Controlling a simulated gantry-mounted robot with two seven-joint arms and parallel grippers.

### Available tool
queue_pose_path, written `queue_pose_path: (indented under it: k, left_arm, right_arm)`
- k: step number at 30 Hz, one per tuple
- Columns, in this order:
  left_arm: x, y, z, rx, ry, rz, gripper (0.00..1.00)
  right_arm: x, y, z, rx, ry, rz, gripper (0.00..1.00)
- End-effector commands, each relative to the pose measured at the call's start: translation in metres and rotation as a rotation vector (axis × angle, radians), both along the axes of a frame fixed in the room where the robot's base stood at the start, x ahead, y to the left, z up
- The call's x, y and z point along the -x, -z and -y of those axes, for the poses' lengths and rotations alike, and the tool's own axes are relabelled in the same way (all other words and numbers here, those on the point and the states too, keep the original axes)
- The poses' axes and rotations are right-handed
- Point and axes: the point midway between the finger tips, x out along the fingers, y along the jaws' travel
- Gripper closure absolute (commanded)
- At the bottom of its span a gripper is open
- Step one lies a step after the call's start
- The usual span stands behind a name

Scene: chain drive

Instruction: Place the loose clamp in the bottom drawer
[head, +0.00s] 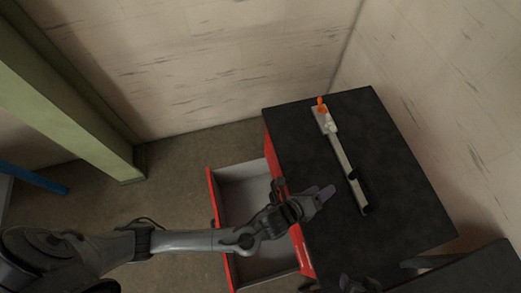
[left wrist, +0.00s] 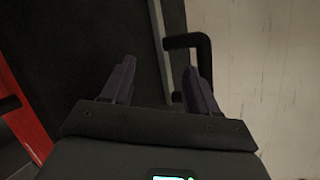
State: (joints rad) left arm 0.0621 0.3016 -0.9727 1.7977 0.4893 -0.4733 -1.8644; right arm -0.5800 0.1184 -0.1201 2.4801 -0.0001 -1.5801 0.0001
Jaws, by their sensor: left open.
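A long grey bar assembly lies on the black cabinet top (head: 400,170). An orange-handled clamp part (head: 322,104) is at its far end, and black brackets (head: 365,207) are at its near end. I cannot tell which part is loose. My left gripper (head: 325,192) is open and empty above the cabinet's left side, left of the brackets. In the left wrist view its fingers (left wrist: 158,85) are apart, with a black bracket (left wrist: 207,52) by the right finger. A red-fronted drawer (head: 240,190) stands open; its visible grey inside looks empty. My arm hides part of it.
A dark part (head: 358,284) at the bottom edge may be my right gripper. Another dark surface (head: 480,275) is at the lower right. Pale walls stand behind and to the right. A green post (head: 75,100) is at the left, with open floor between.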

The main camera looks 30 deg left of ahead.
Motion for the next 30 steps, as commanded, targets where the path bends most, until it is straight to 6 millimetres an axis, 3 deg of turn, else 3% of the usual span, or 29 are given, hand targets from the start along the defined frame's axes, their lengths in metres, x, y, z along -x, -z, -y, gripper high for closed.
queue_pose_path:
  k: [5,9,13,18,24,30]
  left_arm:
    - [0.028,-0.004,-0.044,0.461,-0.337,-0.447,0.41]
    - [0.060,-0.005,-0.095,0.765,-0.678,-0.729,0.41]
    - [0.097,-0.007,-0.146,0.985,-1.025,-0.897,0.41]
    - [0.145,-0.012,-0.201,1.163,-1.418,-0.972,0.41]
    - [0.178,-0.017,-0.234,1.254,-1.676,-0.959,0.41]
    - [0.184,-0.018,-0.240,1.273,-1.729,-0.950,0.41]
  right_arm:
    - [0.000,0.000,0.000,-0.001,0.001,0.000,0.36]
    - [0.000,0.000,0.000,-0.001,0.001,0.000,0.36]
    - [0.000,0.000,0.000,-0.001,0.001,0.000,0.36]
    - [0.000,0.000,0.000,-0.001,0.001,0.000,0.36]
    - [0.000,0.000,0.000,0.000,0.000,-0.001,0.40]
    - [0.000,0.000,0.001,0.003,-0.002,-0.001,0.40]
